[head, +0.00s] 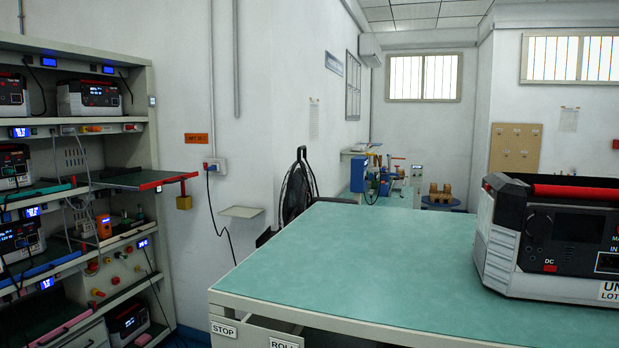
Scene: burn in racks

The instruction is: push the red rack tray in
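The red rack tray (140,178) sticks out of the rack at the left of the head view. It has a green-grey top and a red front edge (168,181). It stands out well past the rack's front and looks level. Nothing rests on its visible top. My gripper is not in view.
The grey rack (145,110) holds several power units on shelves, with hanging cables. A green-topped bench (370,255) fills the front right, with a large power unit (555,240) on it. A narrow floor gap lies between rack and bench.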

